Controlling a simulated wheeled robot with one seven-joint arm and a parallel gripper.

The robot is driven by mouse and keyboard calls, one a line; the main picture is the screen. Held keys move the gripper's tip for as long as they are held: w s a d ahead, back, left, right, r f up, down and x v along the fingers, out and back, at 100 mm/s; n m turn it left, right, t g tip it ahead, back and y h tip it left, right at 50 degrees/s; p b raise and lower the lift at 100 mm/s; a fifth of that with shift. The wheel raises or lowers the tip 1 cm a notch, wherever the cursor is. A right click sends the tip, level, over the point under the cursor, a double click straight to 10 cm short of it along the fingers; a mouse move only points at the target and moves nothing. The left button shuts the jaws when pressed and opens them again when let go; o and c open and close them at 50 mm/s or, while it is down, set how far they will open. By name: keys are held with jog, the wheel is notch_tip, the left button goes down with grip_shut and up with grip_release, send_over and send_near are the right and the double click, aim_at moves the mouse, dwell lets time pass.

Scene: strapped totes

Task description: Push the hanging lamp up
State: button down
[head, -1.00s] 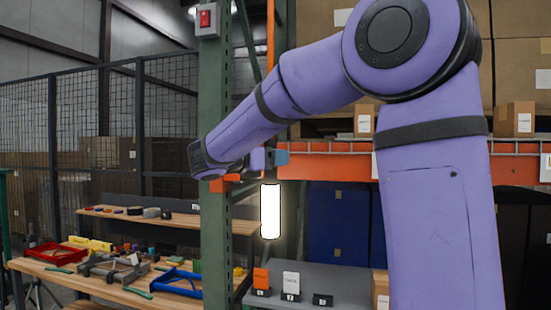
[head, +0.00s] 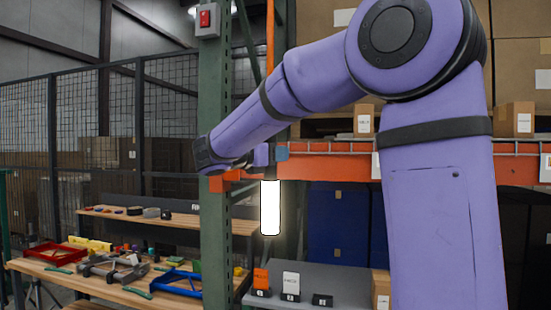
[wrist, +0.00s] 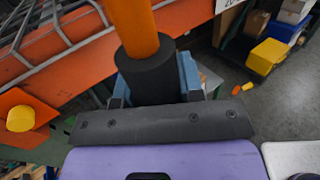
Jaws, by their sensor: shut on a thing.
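The hanging lamp (head: 270,207) is a lit white upright tube in the middle of the head view, in front of the dark shelf bay. An orange rod (head: 270,38) comes down from above, in line with the lamp. In the wrist view the rod (wrist: 133,25) runs into a thick black sleeve (wrist: 148,75). My gripper (wrist: 155,88), with blue fingers, is shut around this sleeve. In the head view my gripper (head: 272,153) is just above the lamp, partly hidden behind my wrist. The lamp does not show in the wrist view.
A green rack post (head: 214,110) stands close by my wrist. An orange rack beam (head: 330,168) runs to the right behind the lamp. A grey table (head: 335,285) with small labelled blocks is below. A workbench (head: 110,285) with tools stands at the left.

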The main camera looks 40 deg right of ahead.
notch_tip(320, 180, up, 26)
dwell(0.3)
jog(key=shift+s, duration=0.1)
jog(key=c, duration=0.7)
grip_release()
jog(key=shift+f, duration=0.1)
jog(key=shift+c, duration=0.2)
jog(key=shift+f, duration=0.1)
jog(key=shift+a, duration=0.15)
jog(key=a, duration=1)
jog(key=shift+s+a, duration=0.25)
jog(key=shift+s, duration=0.05)
jog(key=shift+f, duration=0.1)
